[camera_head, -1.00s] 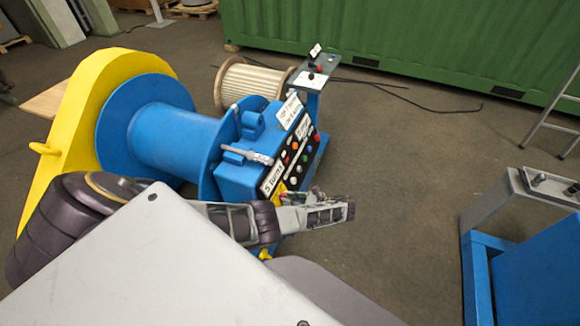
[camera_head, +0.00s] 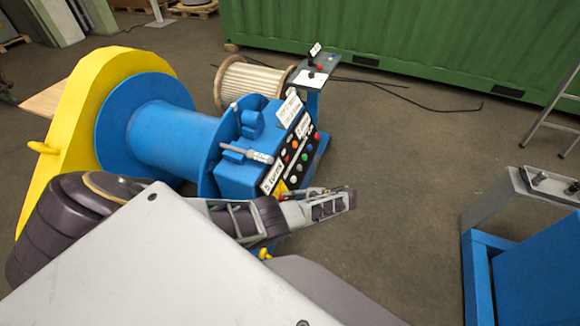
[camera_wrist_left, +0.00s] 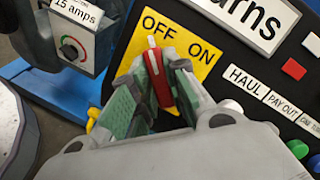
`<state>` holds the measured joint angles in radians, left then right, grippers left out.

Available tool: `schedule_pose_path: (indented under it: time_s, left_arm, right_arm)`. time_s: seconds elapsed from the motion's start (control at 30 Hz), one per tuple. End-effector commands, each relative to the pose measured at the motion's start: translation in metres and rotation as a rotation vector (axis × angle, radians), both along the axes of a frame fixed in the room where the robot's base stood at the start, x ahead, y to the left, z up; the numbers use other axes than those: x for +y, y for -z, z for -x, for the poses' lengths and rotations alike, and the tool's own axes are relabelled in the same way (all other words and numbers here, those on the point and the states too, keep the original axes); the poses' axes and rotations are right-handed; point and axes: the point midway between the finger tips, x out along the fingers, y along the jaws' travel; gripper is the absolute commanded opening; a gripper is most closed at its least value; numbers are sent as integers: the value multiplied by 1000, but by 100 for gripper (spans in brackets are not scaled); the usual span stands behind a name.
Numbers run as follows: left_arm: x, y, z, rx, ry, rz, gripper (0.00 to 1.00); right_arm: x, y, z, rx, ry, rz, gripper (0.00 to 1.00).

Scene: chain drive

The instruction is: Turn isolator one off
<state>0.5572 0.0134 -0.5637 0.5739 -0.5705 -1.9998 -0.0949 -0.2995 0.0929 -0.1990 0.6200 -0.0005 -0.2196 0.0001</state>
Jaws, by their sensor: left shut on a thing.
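The isolator is a red handle (camera_wrist_left: 162,80) with a white pointer line, on a yellow plate (camera_wrist_left: 178,38) marked OFF and ON. In the left wrist view the handle leans up and left, with its tip just below the word OFF. My left gripper (camera_wrist_left: 158,88) is shut on the handle, one finger on each side. In the head view my left gripper (camera_head: 328,204) is at the near lower end of the blue control box (camera_head: 240,180); the handle is hidden there. My right gripper is not in view.
Beside the plate are a large "turns" label (camera_wrist_left: 250,20), a HAUL label (camera_wrist_left: 244,80) and several coloured buttons. A dial marked 15 amps (camera_wrist_left: 72,50) is at the left. A blue drum (camera_head: 170,140) with a yellow guard (camera_head: 85,100) stands behind my arm.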

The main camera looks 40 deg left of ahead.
Motion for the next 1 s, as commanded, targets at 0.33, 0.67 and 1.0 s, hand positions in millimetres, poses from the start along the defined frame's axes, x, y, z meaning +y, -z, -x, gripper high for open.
schedule_pose_path:
  time_s: [0.33,0.67,1.0]
  left_arm:
    - [-1,0,0,-18,-9,-3,0]
    - [-1,0,0,-18,-9,-3,38]
    - [0,0,0,-16,-8,-4,38]
  right_arm:
    - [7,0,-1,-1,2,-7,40]
    - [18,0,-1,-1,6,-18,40]
    - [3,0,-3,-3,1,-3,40]
